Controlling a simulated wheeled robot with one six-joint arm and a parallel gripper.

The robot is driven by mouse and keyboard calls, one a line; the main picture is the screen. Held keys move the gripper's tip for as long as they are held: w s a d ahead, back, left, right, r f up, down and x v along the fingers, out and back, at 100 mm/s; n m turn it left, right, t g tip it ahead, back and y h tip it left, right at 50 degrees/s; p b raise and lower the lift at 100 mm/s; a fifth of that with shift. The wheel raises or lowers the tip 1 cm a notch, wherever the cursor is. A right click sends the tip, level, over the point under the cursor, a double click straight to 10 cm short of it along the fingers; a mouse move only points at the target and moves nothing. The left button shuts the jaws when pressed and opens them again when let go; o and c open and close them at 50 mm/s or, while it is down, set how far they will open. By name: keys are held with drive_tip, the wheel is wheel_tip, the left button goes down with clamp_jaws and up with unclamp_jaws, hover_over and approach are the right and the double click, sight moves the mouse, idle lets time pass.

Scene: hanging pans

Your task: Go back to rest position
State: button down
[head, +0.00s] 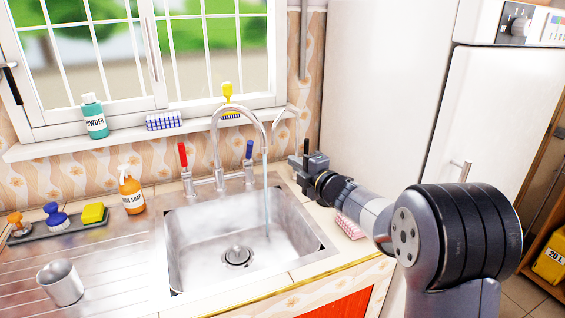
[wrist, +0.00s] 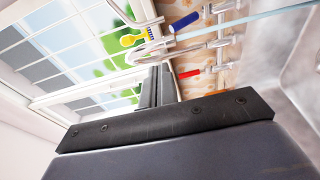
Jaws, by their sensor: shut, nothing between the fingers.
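My gripper (head: 306,153) is at the right of the sink, behind its right rear corner, and to the right of the tap's blue handle (head: 249,150). In the wrist view its fingers (wrist: 157,84) are together, with nothing seen between them. The tap (head: 218,140) has a red handle (head: 182,155) on its left, and a stream of water (head: 267,200) falls from its spout into the steel sink (head: 190,240). The wrist view also shows the blue handle (wrist: 186,21) and the red handle (wrist: 188,74), apart from my fingers.
A tall white fridge (head: 385,80) stands close on the right. A pink sponge (head: 350,227) lies on the counter under my arm. A metal cup (head: 62,282), a soap bottle (head: 131,192) and a brush tray (head: 70,228) are at left. The window sill (head: 60,148) runs behind.

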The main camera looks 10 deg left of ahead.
drive_tip(key=shift+s+d, duration=0.15)
drive_tip(key=shift+d, duration=0.1)
